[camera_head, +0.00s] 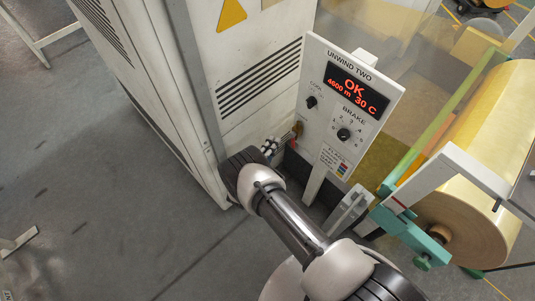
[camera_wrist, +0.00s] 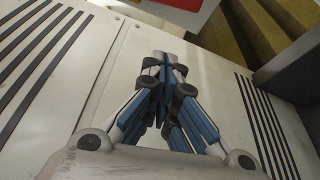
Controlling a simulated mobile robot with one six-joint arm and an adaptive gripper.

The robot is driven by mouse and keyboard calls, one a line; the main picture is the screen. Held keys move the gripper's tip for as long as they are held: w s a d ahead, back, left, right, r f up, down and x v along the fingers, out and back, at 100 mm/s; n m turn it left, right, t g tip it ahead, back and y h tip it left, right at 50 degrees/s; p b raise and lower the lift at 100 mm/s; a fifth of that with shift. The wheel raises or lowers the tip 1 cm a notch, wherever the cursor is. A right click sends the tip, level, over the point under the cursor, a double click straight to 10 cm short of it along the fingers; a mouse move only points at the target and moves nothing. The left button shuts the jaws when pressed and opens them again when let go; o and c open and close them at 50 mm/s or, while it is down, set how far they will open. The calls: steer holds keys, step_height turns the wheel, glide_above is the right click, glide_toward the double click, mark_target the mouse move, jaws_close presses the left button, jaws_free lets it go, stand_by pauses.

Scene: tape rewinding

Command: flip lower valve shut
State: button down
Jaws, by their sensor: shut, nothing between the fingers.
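My gripper (camera_head: 272,144) is in front of the white cabinet's lower part, just left of the control panel post. In the wrist view its fingertips (camera_wrist: 165,62) are together with nothing between them. A small brass-coloured fitting (camera_head: 298,128) with a red part (camera_head: 293,143) below it shows just right of the fingertips in the head view. It looks like a valve, but it is too small to tell its handle position or whether a second valve is there. The fingertips seem close to it; I cannot tell whether they touch. No valve is clear in the wrist view.
The UNWIND TWO panel (camera_head: 320,105) has a lit display and dark knobs. The white cabinet (camera_head: 250,65) with vent slots stands behind my gripper. A large yellowish roll (camera_head: 490,150) on a green and white frame is at right. Grey floor at left is open.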

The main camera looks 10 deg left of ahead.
mark_target(293, 140)
steer(key=d, duration=0.4)
steer(key=shift+s+r, duration=0.2)
steer(key=shift+r, duration=0.1)
